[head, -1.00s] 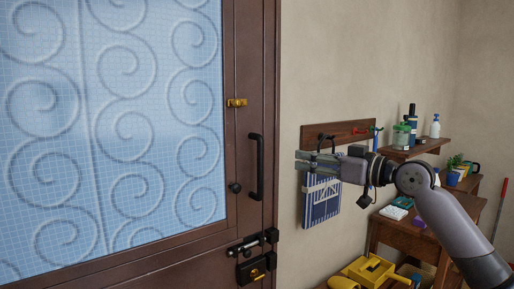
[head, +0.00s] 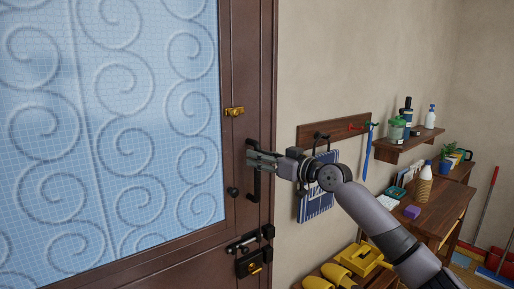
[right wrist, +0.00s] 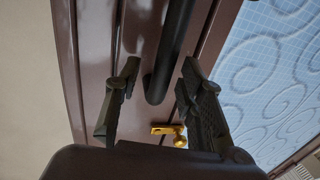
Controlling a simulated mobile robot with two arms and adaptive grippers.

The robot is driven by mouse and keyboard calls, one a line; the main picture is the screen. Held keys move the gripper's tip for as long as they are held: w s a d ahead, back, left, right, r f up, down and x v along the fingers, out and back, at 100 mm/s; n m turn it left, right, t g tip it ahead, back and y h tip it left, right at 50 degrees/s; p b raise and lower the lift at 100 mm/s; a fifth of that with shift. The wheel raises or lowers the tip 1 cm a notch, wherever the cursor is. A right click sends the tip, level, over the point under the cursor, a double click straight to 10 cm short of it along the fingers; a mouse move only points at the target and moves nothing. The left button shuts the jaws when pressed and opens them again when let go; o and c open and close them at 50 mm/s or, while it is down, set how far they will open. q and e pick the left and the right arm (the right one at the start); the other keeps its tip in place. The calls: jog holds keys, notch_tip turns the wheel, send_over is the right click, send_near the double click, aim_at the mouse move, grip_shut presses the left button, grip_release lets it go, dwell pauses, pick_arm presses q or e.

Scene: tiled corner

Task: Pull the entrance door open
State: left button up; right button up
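The entrance door (head: 236,60) is brown, with a blue swirl-patterned glass panel (head: 110,110). It looks closed against its frame. Its black vertical pull handle (head: 257,188) is partly hidden by my right gripper (head: 250,159) in the head view. In the right wrist view, my right gripper (right wrist: 160,88) has its two fingers spread apart. The handle bar (right wrist: 172,45) shows between them, with gaps on both sides. I see no finger closed on it. My left gripper is not in view.
A brass latch (head: 234,112), a black sliding bolt (head: 243,244) and a lock (head: 251,265) are on the door. To the right are a hook rail (head: 345,128), a hanging blue item (head: 317,203), a wall shelf (head: 414,144) and a wooden table (head: 440,212).

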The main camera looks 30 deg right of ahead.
jog(key=shift+w+a, duration=0.25)
jog(key=shift+w, duration=0.45)
jog(key=shift+c, duration=0.2)
grip_shut()
